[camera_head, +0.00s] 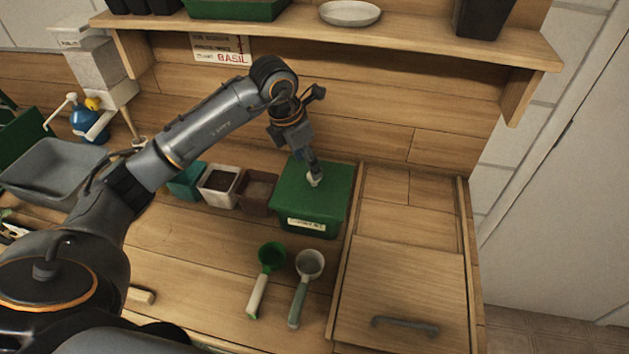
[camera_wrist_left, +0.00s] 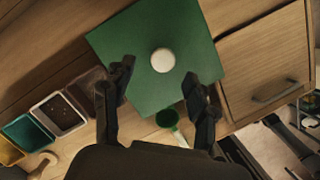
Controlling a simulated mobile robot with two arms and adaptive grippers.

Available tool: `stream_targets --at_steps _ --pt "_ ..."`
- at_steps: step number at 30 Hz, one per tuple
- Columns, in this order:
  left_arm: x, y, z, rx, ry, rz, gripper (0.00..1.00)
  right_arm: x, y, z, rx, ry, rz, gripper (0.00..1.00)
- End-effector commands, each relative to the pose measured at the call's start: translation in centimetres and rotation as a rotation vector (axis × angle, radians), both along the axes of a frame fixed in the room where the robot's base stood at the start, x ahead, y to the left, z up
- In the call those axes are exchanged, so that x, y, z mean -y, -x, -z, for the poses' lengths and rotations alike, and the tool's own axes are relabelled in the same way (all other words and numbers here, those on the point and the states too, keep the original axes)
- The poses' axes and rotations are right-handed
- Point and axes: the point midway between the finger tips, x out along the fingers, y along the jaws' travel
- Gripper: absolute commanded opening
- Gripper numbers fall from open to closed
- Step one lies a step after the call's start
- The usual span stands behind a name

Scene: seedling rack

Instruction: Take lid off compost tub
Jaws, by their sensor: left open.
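The compost tub (camera_head: 306,222) is a green box with a white label on its front, standing on the bench beside the wooden drawer unit. Its flat green lid (camera_head: 335,183) is on top of it and also fills the middle of the left wrist view (camera_wrist_left: 190,40). A round pale knob (camera_head: 315,179) sits at the lid's middle; it shows in the left wrist view (camera_wrist_left: 162,60). My left gripper (camera_wrist_left: 158,82) is open above the lid, its fingers spread to either side of the knob. I cannot tell whether they touch anything. My right gripper is not in view.
Small pots (camera_head: 220,183) stand left of the tub. A green scoop (camera_head: 270,258) and a pale scoop (camera_head: 309,264) lie in front of it. A grey tray (camera_head: 52,165) and a blue spray bottle (camera_head: 86,122) are at left. A shelf (camera_head: 340,38) overhangs the back.

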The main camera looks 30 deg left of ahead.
Motion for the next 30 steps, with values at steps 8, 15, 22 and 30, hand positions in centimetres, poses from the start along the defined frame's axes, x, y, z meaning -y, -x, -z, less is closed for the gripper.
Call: stream_targets --at_steps 8,15,22,30 --pt "1.0 -0.7 2.6 -0.007 0.002 0.0 0.58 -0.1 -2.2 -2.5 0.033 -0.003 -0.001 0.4" --pt "1.3 -1.3 5.1 0.0 0.001 0.0 0.58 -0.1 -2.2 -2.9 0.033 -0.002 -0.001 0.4" --pt "1.2 -1.4 5.2 0.001 -0.001 0.001 0.54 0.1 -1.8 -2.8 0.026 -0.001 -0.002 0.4" --pt "1.2 -1.3 5.1 0.0 0.0 0.0 0.0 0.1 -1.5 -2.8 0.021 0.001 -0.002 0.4"
